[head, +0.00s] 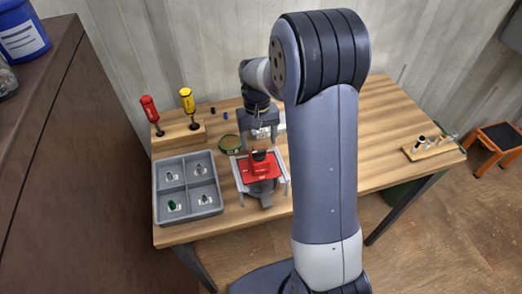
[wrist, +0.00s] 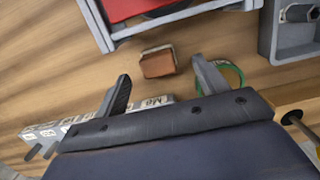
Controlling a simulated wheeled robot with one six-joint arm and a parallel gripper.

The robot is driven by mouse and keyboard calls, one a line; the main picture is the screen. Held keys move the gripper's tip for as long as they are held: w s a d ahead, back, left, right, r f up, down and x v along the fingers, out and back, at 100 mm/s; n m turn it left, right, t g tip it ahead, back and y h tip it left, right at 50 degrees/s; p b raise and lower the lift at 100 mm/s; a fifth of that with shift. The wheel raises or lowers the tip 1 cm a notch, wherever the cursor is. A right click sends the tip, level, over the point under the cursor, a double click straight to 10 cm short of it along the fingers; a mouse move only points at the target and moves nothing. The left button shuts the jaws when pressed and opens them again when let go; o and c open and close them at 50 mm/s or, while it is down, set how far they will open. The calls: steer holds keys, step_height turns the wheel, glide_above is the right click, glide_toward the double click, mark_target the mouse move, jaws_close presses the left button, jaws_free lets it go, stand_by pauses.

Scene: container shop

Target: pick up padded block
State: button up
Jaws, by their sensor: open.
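The padded block appears to be the small brown block (wrist: 158,64) in the wrist view, with a greyish top edge. It lies on the wooden table (wrist: 55,65). My gripper (wrist: 161,69) is open, its two fingers apart and pointing toward the block, one to each side of it in the picture. Nothing is held between them. I cannot tell the height of the fingers above the table. In the head view my gripper (head: 262,130) hangs over the table behind a red-topped fixture, and the block cannot be made out clearly there.
The red fixture in a pale frame (head: 246,184) stands close to the block. A green-rimmed round dish (head: 230,143) is to its left. A grey four-compartment tray (head: 187,188) and a wooden screwdriver stand (head: 180,133) are further left. A labelled pale strip (wrist: 60,129) lies near one finger. Table right is mostly clear.

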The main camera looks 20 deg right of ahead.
mark_target(260, 147)
steer(key=f, duration=0.4)
steer(key=shift+s+d+p, duration=0.15)
steer(key=shift+s+p, duration=0.1)
steer(key=shift+p, duration=0.1)
steer(key=shift+c, duration=0.3)
steer(key=c, duration=1)
step_height(260, 147, up, 10)
steer(key=shift+b, duration=0.7)
